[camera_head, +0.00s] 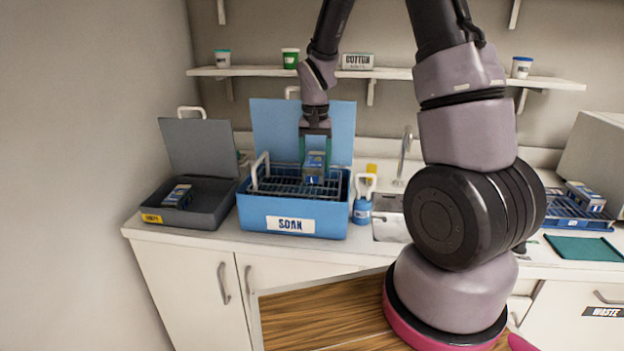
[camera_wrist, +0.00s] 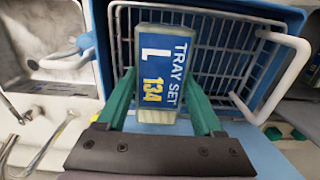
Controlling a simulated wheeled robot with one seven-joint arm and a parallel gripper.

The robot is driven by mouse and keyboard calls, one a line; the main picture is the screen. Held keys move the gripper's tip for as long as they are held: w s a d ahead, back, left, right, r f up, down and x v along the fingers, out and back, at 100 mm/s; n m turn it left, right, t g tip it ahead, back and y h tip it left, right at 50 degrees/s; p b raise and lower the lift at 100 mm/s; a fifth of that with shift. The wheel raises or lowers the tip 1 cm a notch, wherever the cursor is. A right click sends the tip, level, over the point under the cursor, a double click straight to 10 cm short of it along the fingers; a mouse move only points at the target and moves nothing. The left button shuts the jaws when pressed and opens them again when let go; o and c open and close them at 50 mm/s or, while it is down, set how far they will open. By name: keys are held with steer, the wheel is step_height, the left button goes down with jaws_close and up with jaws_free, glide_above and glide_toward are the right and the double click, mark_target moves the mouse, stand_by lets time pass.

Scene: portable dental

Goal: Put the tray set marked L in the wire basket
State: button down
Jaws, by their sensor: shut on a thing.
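The tray set marked L (camera_wrist: 158,60) has a blue label reading "TRAY SET L 134" in the wrist view. My gripper (camera_wrist: 165,100) is shut on it, with a green finger on each side. In the head view the tray set (camera_head: 314,170) hangs upright from my gripper (camera_head: 315,150), over the right part of the wire basket (camera_head: 275,185). The basket sits in the blue box labelled SOAK (camera_head: 255,212), whose lid stands open behind. I cannot tell whether the tray set touches the basket floor.
A grey open case (camera_head: 160,205) on the left holds another tray set (camera_head: 178,195). A blue rack (camera_head: 578,217) and green mat (camera_head: 582,248) lie at the right. The basket's white handles rise at its ends.

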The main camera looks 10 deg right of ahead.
mark_target(315, 190)
steer(key=shift+f, duration=2.5)
steer(key=shift+c, duration=0.2)
jaws_free()
steer(key=shift+f, duration=0.1)
step_height(315, 190, up, 12)
steer(key=shift+r, duration=0.1)
steer(key=s+d+r+t+y, duration=0.1)
steer(key=s+d+r+t, duration=0.1)
steer(key=s+r, duration=0.7)
steer(key=s+d+r+t+y, duration=0.1)
steer(key=s+r+t, duration=0.4)
steer(key=s+r, duration=0.5)
steer(key=shift+s+d+r, duration=0.15)
steer(key=shift+s+d, duration=0.55)
steer(key=shift+s, duration=0.1)
